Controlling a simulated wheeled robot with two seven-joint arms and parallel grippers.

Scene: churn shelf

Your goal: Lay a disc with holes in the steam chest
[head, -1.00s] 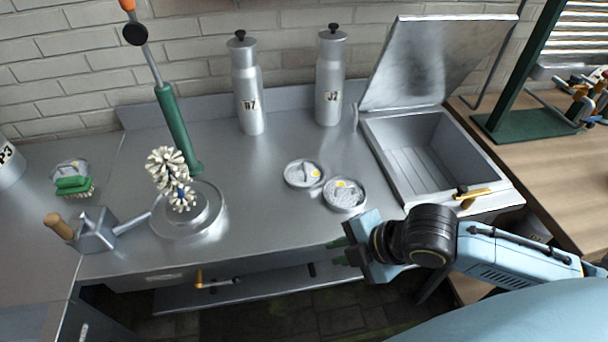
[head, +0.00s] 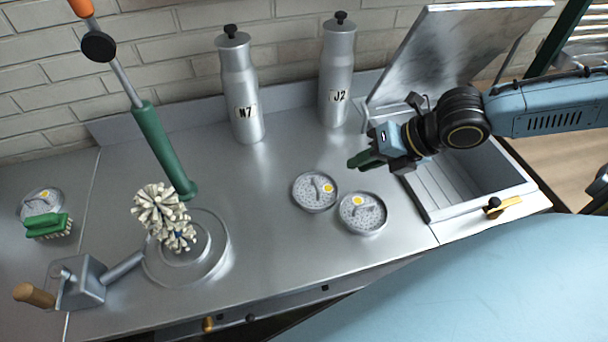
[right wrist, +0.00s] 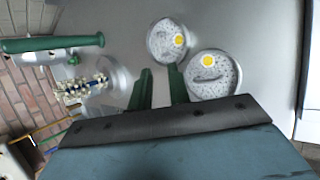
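Two round grey discs with holes lie flat on the metal counter, each with a handle and a yellow dot: the left disc (head: 314,193) and the right disc (head: 361,214). Both show in the right wrist view, the left disc (right wrist: 165,42) and the right disc (right wrist: 214,76). The steam chest (head: 480,205) stands open on the right, its lid (head: 440,55) raised. My right gripper (head: 362,161) is open and empty, above the counter behind the discs and at the chest's left side. Its green fingers (right wrist: 160,76) are apart. My arm hides part of the chest. My left gripper is out of view.
Bottles N7 (head: 240,90) and J2 (head: 338,75) stand at the back. A green-handled pole (head: 160,145) and pale bristles (head: 160,207) are at the left, by a round base (head: 215,262). A green brush (head: 47,225) covers part of another disc (head: 36,200).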

